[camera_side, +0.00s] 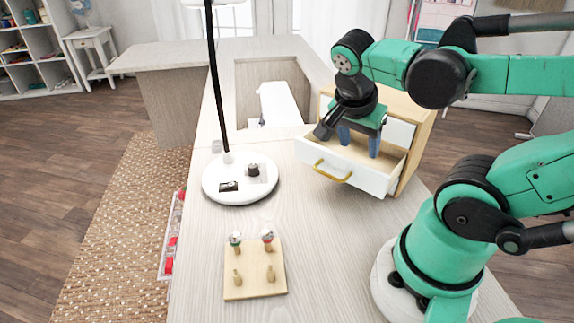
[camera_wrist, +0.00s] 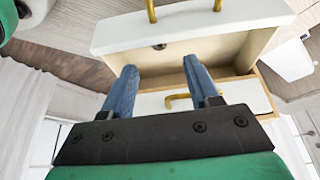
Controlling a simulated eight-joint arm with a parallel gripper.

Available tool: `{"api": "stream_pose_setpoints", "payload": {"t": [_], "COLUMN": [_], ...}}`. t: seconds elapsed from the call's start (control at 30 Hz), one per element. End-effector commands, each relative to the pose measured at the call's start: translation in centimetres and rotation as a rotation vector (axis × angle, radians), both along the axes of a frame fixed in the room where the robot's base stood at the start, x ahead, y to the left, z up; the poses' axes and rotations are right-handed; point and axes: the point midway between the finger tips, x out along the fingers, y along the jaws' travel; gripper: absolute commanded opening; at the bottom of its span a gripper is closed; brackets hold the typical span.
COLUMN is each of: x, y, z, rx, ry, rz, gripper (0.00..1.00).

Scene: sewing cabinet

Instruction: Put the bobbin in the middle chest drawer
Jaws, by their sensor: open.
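The wooden chest (camera_side: 412,160) stands at the right of the table with one white-fronted drawer (camera_side: 345,172) pulled open. A closed drawer front (camera_side: 400,132) shows above it; what lies below is hidden, so I cannot tell the open one's level for sure. My gripper (camera_side: 359,143) is open, its blue fingers over the open drawer, with nothing between them. In the wrist view the open drawer (camera_wrist: 205,27) lies beyond my fingers (camera_wrist: 160,66). A small dark round thing (camera_wrist: 160,46) rests inside near its front wall; it may be the bobbin, but is too small to be sure.
A wooden peg board (camera_side: 254,285) with two spools (camera_side: 235,240) is in front. The table between board and chest is clear.

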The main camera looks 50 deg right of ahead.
Motion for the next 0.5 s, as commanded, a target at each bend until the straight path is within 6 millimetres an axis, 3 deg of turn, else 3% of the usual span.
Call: {"api": "stream_pose_setpoints", "payload": {"t": [0.3, 0.5], "x": [0.1, 0.3], "y": [1.9, 2.5], "z": [4.6, 5.7], "rx": [0.0, 0.006], "ry": [0.001, 0.001], "rz": [0.002, 0.026], "gripper": [0.55, 0.55]}}
